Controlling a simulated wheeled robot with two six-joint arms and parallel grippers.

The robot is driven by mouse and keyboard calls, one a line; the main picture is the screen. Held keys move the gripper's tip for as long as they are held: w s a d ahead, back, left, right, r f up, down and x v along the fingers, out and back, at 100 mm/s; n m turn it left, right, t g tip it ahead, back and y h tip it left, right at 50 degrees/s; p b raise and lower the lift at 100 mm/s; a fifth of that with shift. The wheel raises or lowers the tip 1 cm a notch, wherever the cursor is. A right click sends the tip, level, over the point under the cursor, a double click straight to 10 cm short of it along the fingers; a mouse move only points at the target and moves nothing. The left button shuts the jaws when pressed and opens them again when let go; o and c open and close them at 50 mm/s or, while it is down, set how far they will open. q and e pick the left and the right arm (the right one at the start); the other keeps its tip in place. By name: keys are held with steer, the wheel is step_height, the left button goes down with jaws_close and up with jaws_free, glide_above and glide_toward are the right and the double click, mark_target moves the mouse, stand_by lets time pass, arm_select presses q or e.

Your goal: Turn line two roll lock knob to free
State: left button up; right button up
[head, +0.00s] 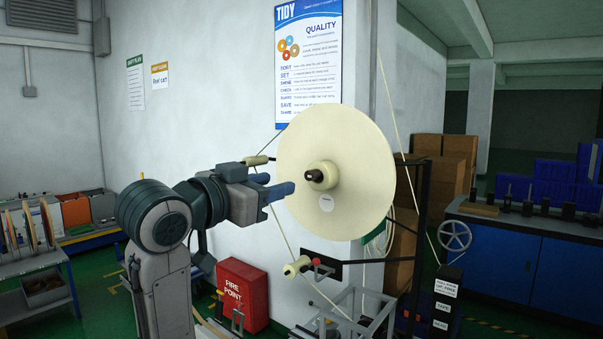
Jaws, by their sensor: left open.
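A large cream reel (353,140) stands upright on the payoff stand. A cream hub (328,174) sticks out of its middle, with a small black knob (314,176) at its end. I cannot read the knob's setting or any line number. My left gripper (279,189) is open and empty. Its blue-grey fingers point right toward the knob and look close to it but apart, with a small gap in the picture. My right gripper is not in view.
A cream roller (297,266) and a red-tipped part (316,262) sit below the reel, with tape running past. A red fire point box (242,294) stands below my left arm. A handwheel (454,236) and blue cabinets (510,262) are at right.

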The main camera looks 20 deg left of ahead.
mark_target(308, 176)
arm_select(q)
steer(key=p+x, duration=0.3)
steer(key=x, duration=0.4)
steer(key=shift+w+d+r, duration=0.1)
steer(key=shift+w+d, duration=0.15)
steer(key=shift+w, duration=0.1)
steer(key=shift+w+d+p, duration=0.15)
steer(key=shift+w+p, duration=0.3)
steer(key=shift+w, duration=0.15)
steer(key=shift+c, duration=0.8)
jaws_close()
